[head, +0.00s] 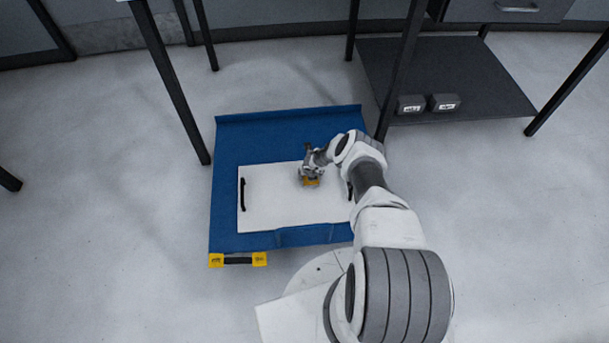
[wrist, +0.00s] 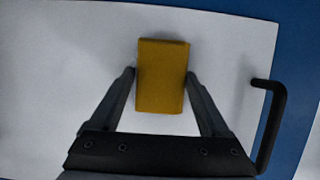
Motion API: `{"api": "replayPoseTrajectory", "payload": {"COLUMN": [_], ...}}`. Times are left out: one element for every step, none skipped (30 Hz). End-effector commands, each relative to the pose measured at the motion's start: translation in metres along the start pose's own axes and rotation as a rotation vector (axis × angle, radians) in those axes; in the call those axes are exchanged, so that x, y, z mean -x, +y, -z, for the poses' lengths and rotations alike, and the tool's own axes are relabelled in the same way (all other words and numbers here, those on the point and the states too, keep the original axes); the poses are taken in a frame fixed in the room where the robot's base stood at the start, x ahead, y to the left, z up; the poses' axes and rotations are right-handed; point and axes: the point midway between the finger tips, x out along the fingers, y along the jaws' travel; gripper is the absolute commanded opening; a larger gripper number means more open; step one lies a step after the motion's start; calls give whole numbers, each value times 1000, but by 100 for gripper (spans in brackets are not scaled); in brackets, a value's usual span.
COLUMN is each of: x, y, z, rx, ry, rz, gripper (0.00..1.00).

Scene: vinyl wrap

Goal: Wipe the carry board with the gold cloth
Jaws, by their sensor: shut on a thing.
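The carry board (head: 270,205) is a white rectangular panel with a black handle (head: 242,194) on its left end; it lies flat on a blue mat (head: 235,150). The board (wrist: 60,70) fills most of the wrist view, with a black handle (wrist: 272,120) at the right. My gripper (head: 310,178) is low over the board, right of its middle. In the wrist view my gripper (wrist: 161,80) is shut on the gold cloth (wrist: 161,95), a folded yellow block between the two fingers. The cloth (head: 311,183) shows partly under the gripper in the head view. I cannot tell if it touches the board.
A black-and-yellow item (head: 238,260) sits at the mat's front left edge. Dark table legs (head: 170,80) stand behind the mat. A low dark shelf (head: 445,75) with two small grey boxes (head: 428,104) is at the back right.

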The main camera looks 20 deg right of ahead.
Motion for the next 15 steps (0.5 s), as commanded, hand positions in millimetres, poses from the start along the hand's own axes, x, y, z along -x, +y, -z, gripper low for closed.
{"api": "replayPoseTrajectory", "payload": {"x": [0, 0, 0, 0, 0, 0, 0, 0, 0, 0, 0, 0, 0, 0, 0], "y": [-6, -9, -12, -13, -14, -15, -15, -15, -14, -13, -12, -10, -8, -6, -2], "z": [2, 2, 2, 2, 2, 1, 1, 1, 1, 1, 1, 1, 1, 1, 1], "rx": [-2, -3, -3, -2, -1, -1, -1, 0, 0, 0, 0, 0, 0, 0, 1], "ry": [3, 3, 3, 3, 3, 3, 3, 3, 2, 2, 2, 2, 2, 2, 1], "rz": [3, 3, 3, 2, 2, 2, 1, 1, 1, 1, 0, 0, 0, -1, -1], "gripper": [27, 27, 27, 27, 27, 27, 27, 27, 27, 27, 27, 27, 27, 27, 27]}}
